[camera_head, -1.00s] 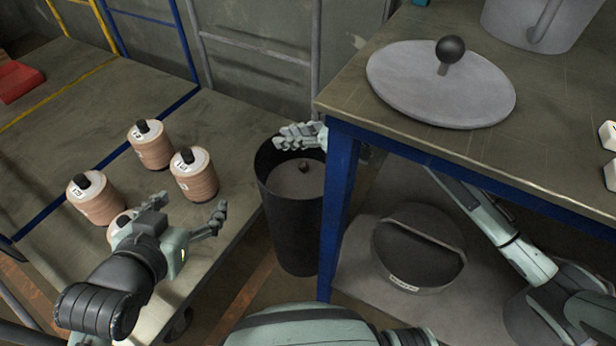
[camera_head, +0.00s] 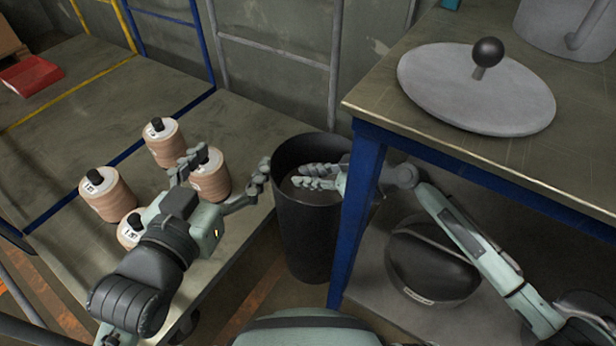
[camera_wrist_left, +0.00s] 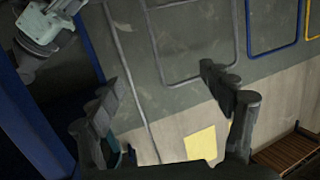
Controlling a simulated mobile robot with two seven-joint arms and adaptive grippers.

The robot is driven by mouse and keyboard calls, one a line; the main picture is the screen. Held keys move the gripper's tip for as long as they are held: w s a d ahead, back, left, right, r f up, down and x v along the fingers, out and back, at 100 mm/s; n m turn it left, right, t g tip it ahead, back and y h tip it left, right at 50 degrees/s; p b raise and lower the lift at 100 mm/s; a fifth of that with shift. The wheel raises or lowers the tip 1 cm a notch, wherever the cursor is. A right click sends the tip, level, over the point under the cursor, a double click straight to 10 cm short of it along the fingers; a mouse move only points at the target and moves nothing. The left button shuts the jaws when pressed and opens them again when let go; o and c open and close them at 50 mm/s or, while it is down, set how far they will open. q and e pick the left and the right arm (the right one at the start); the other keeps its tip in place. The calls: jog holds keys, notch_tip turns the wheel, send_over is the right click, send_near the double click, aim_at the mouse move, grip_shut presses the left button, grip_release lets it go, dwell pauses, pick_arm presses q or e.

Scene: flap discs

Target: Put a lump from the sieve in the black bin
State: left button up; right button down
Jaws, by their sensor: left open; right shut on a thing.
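My right gripper (camera_head: 308,178) is at the bin's mouth, reaching in from the right past the leg. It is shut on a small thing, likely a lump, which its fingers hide. My left gripper (camera_head: 225,170) is open and empty between the discs and the bin; its spread fingers also show in the left wrist view (camera_wrist_left: 165,90). I cannot make out a sieve for certain; a round dark container (camera_head: 432,268) with a label sits on the lower shelf.
Several stacks of flap discs (camera_head: 107,195) stand on the low platform (camera_head: 80,130) at left. A grey disc lid (camera_head: 475,95) with a black knob lies on the table (camera_head: 400,118). The table's blue leg (camera_head: 357,215) is close to the bin and my right arm.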

pick_arm(q)
jog(key=shift+d+r, duration=0.15)
jog(key=shift+r, duration=0.15)
pick_arm(e)
jog(key=shift+f, duration=0.1)
jog(key=shift+f+b, duration=0.3)
jog(key=shift+b, duration=0.05)
pick_arm(q)
notch_tip(320, 180, up, 6)
jog(key=d+t+h, duration=0.2)
jog(key=t, duration=0.1)
jog(key=shift+s+d+b, duration=0.3)
jog(key=shift+s+d, duration=0.05)
jog(key=shift+s, duration=0.05)
pick_arm(e)
jog(key=shift+f, duration=0.25)
dwell(0.8)
jog(key=c, duration=1.5)
grip_release()
pick_arm(q)
jog(key=shift+r, duration=0.15)
pick_arm(e)
jog(key=shift+o, duration=0.3)
pick_arm(q)
jog(key=shift+w+a, duration=0.1)
pick_arm(e)
jog(key=shift+r, duration=0.1)
